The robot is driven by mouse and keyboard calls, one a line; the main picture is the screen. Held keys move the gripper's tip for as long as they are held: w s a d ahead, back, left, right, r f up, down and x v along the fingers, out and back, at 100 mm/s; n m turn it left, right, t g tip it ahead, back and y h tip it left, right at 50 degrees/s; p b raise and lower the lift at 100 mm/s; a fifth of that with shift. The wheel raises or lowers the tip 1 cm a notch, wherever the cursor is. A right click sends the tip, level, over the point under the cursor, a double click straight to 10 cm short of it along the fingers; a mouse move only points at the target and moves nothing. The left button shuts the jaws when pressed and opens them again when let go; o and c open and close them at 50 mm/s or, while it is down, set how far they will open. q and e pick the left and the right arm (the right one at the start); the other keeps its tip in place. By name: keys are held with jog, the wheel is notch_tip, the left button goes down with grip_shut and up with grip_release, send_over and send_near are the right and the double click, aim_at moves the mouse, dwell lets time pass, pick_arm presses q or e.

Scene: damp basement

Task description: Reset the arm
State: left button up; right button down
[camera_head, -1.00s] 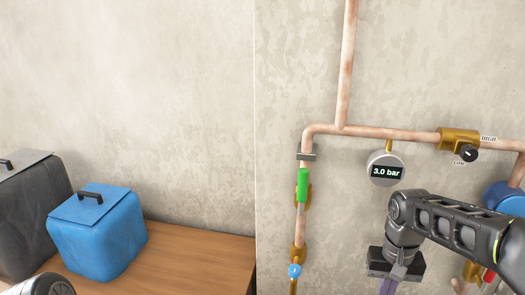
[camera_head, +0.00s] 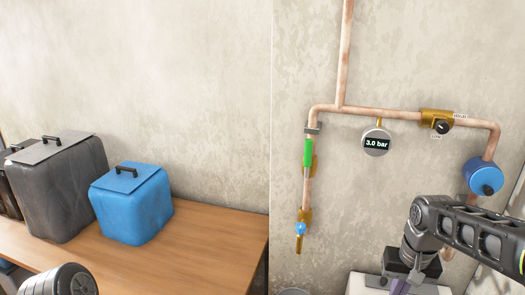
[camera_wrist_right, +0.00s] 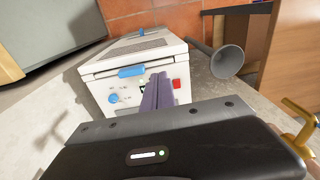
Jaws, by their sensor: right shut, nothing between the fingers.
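My right arm (camera_head: 465,232) comes in from the right in the head view. Its wrist is bent down, and the purple fingers of my right gripper (camera_head: 398,288) reach the bottom edge. In the right wrist view the purple fingers (camera_wrist_right: 157,92) are together with nothing between them. They overlap the front of a white box (camera_wrist_right: 135,70) in the picture; whether they touch it I cannot tell. My left arm (camera_head: 65,280) shows only as a link at the lower left; its gripper is out of view.
Pipes run on the wall with a green-handled valve (camera_head: 308,153), a gauge (camera_head: 376,142) reading 3.0 bar, a black knob (camera_head: 442,127) and a blue round unit (camera_head: 483,176). A wooden table (camera_head: 215,225) holds a blue box (camera_head: 131,208) and a dark box (camera_head: 60,195). A grey funnel (camera_wrist_right: 229,61) lies beside the white box.

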jog(key=w+a+f+t+y, duration=0.1)
jog(key=w+a+f+t, duration=0.2)
jog(key=w+a+f, duration=0.25)
jog(key=a+f+n+t+y, duration=0.1)
jog(key=a+f+y, duration=0.1)
jog(key=a+f, duration=0.8)
jog(key=s+a+f+g, duration=0.1)
jog(key=s+a+f, duration=0.2)
jog(key=s+f, duration=0.3)
jog(key=s+a+f+g, duration=0.1)
jog(key=s+a+f, duration=0.2)
jog(key=s+f, duration=0.3)
jog(key=s+a+f+g+y, duration=0.1)
jog(key=s+a+f, duration=0.3)
jog(key=s, duration=0.7)
notch_tip(320, 180, down, 3)
jog(key=shift+s+r+n+g, duration=0.1)
jog(key=shift+s+n+g, duration=0.25)
jog(key=shift+g, duration=0.25)
jog(key=c, duration=2.2)
grip_release()
